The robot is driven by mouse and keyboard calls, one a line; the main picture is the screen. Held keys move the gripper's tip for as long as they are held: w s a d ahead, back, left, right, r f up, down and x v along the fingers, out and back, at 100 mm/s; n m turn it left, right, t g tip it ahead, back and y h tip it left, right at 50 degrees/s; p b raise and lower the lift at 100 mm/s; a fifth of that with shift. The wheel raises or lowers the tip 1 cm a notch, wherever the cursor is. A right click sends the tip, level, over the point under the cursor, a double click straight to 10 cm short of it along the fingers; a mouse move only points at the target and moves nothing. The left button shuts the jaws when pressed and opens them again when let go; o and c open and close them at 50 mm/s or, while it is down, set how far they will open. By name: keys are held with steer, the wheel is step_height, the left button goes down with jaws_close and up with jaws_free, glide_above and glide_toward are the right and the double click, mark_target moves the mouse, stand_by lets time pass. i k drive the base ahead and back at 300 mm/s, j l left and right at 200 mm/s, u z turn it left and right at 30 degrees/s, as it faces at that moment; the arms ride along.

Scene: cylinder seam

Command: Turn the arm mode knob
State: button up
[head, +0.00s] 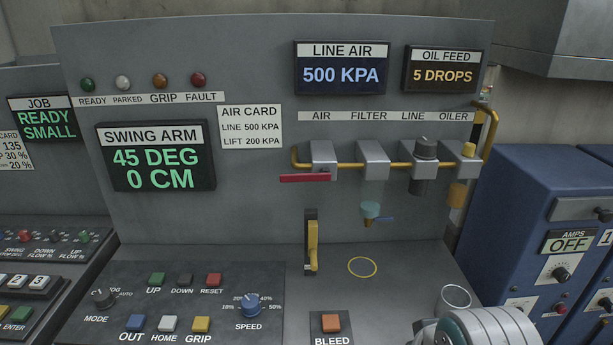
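The arm mode knob (103,298) is a small dark round knob at the lower left of the sloping control panel (230,275) in the head view. The word MODE is printed below it, and position labels, one reading AUTO, are printed above it. Its pointer is too small to read surely. The swing arm display (156,168) above reads 45 DEG and 0 CM. My gripper's fingers do not show. A pale ribbed rounded part at the lower right edge looks like my arm, far to the right of the knob.
A yellow lever (312,245) stands upright mid-panel. An orange bleed button (331,323) and a pale ring-shaped object (455,297) lie further right. Blue cabinets (535,200) stand at right.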

mark_target(103, 299)
steer(key=u, duration=1.35)
steer(key=i+j, duration=0.2)
steer(key=j, duration=0.15)
steer(key=i+j+z, duration=0.1)
steer(key=j, duration=0.25)
steer(key=i+j, duration=0.25)
steer(key=j+z, duration=0.05)
steer(key=j, duration=0.05)
